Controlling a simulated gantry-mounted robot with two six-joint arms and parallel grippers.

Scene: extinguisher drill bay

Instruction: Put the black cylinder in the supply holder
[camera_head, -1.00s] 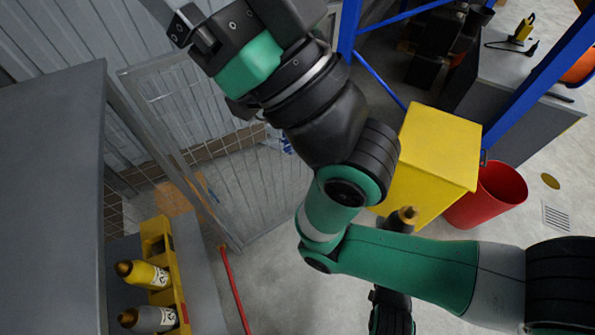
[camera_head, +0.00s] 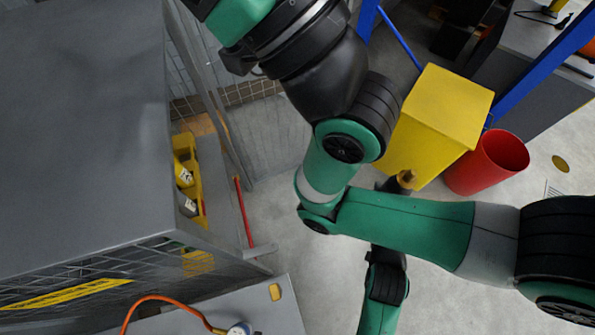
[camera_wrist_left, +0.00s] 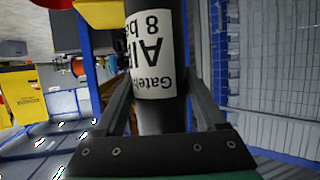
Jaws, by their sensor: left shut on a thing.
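In the left wrist view the black cylinder (camera_wrist_left: 155,118), with a white printed label, stands between the two fingers of my left gripper (camera_wrist_left: 160,78), which is shut on it. Its ends are outside that view. In the head view a brass-coloured cap (camera_head: 405,179) and a bit of dark body show behind my other arm's link, which hides most of the cylinder and my left gripper. My right gripper is out of view.
The large grey cabinet (camera_head: 75,130) fills the left. A yellow box (camera_head: 450,105) and red bin (camera_head: 490,163) stand at the right, near blue posts. A grey table (camera_head: 275,318) with an orange hose (camera_head: 165,299) is at the bottom. Floor between is open.

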